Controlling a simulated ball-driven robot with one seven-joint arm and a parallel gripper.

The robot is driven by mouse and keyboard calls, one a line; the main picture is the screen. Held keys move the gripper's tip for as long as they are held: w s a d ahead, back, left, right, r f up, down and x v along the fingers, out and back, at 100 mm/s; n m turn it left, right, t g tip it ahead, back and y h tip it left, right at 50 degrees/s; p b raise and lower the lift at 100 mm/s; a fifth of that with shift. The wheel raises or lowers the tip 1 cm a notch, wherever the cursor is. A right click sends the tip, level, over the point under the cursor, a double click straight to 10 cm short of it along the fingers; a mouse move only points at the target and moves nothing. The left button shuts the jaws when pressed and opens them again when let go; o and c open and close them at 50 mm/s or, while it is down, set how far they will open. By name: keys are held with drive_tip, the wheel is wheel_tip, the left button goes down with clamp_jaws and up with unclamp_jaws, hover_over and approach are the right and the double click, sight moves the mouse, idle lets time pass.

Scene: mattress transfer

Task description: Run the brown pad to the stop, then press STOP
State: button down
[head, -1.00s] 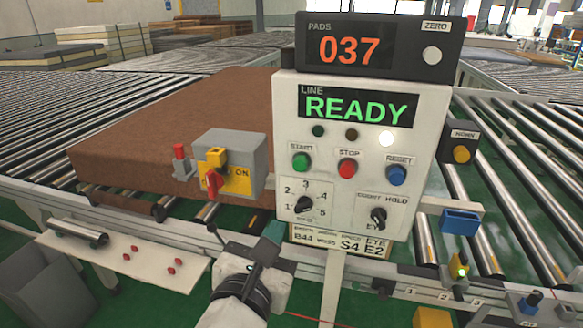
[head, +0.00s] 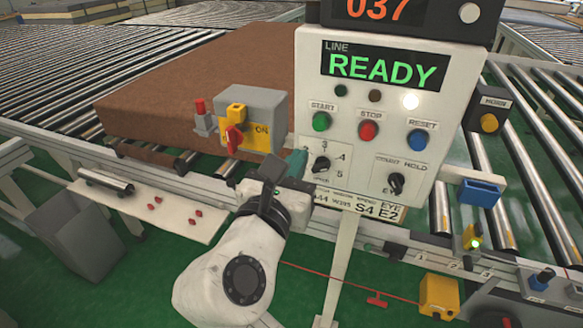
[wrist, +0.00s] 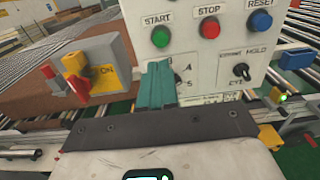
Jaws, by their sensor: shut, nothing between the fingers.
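The brown pad (head: 200,85) lies flat on the rollers left of the control panel, its right end hidden behind the panel. The white panel (head: 385,100) shows LINE READY in green. It has a green START button (head: 320,121), a red STOP button (head: 367,130) and a blue RESET button (head: 417,140). My gripper (head: 297,163) is shut and empty, with teal fingers (wrist: 155,88) just in front of the panel's lower left. In the wrist view the fingers partly cover the numbered dial, below START (wrist: 160,36). I cannot tell whether they touch it.
A grey switch box (head: 255,115) with a red and yellow handle reads ON, left of my gripper. The horn box (head: 488,115) and a blue part (head: 479,193) stick out at the panel's right. A pull cord (head: 330,285) runs low in front. A grey bin (head: 75,230) stands at left.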

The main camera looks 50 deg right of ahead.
sight(318, 125)
drive_tip(key=p+x, duration=0.1)
drive_tip(key=x, duration=0.8)
drive_tip(key=shift+d, duration=0.2)
